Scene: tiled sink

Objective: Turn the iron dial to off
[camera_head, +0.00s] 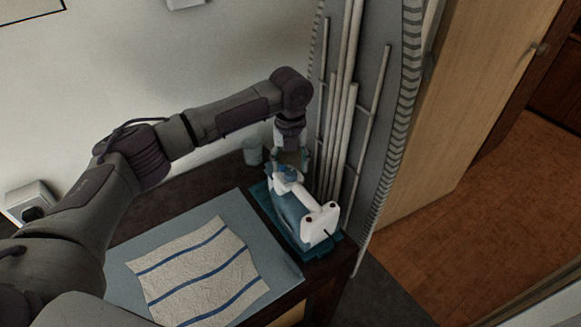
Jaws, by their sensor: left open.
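The iron (318,222) is white and blue and rests on a teal stand (266,203) at the right end of the dark table. Its dial is too small to make out. My left arm reaches in from the left across the table. My left gripper (291,163) points down at the iron's far end, with its fingers open close to the blue part there. I cannot tell whether the fingers touch it. My right gripper is not in view.
A pale blue board (205,212) with a blue-striped white cloth (200,272) lies left of the iron. An upright ironing board (385,120) stands close on the right. Open wooden floor (470,220) lies beyond.

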